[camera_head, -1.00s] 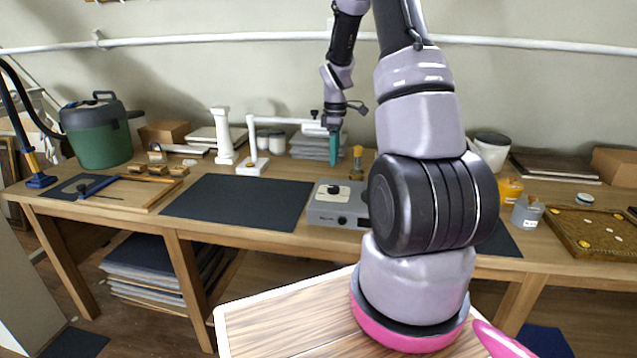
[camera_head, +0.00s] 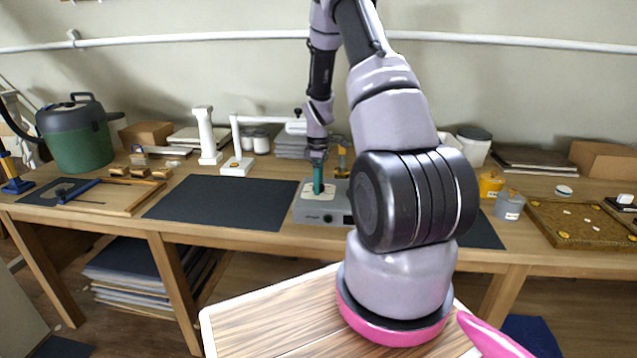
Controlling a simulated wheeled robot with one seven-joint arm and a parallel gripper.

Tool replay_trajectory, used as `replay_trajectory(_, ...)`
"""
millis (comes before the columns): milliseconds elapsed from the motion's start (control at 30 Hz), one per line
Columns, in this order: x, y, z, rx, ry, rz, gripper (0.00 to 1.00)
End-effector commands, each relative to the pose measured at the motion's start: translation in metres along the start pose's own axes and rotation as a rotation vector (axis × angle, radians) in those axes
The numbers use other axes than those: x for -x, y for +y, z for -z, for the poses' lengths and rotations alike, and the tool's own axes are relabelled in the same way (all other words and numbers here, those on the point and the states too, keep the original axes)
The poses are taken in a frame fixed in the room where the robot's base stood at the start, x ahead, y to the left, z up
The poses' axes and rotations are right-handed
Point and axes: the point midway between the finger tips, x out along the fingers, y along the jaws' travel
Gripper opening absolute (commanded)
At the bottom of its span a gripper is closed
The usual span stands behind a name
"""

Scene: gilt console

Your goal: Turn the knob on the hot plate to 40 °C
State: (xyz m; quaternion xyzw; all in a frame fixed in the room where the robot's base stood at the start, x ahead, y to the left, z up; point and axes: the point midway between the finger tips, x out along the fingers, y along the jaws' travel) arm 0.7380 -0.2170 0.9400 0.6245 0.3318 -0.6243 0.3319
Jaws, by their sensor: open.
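The dial marks are too small to read. My gripper (camera_head: 318,190) points down with its teal fingers over the top of the hot plate, in front of the pale disc. The fingers look like one bar from this side, so the gap between them is hidden. I cannot tell whether the tips touch the plate.
My arm's large joint hides the bench just right of the hot plate. A dark mat (camera_head: 228,203) lies to the left, and a white stand (camera_head: 238,160) is behind. A yellow-brown object (camera_head: 342,158) stands behind the hot plate. Jars (camera_head: 509,204) and a tray (camera_head: 570,222) are at right.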

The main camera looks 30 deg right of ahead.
Motion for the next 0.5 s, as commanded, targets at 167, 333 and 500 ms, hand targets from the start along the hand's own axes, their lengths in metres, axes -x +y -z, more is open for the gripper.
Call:
replay_trajectory(167,0.0003,0.0001,0.0,0.0,0.0,0.0,0.36)
replay_trajectory(333,0.0004,0.0001,0.0,0.0,0.0,0.0,0.0)
replay_trajectory(500,0.0005,0.0001,0.0,-0.015,0.0,0.0,0.0)
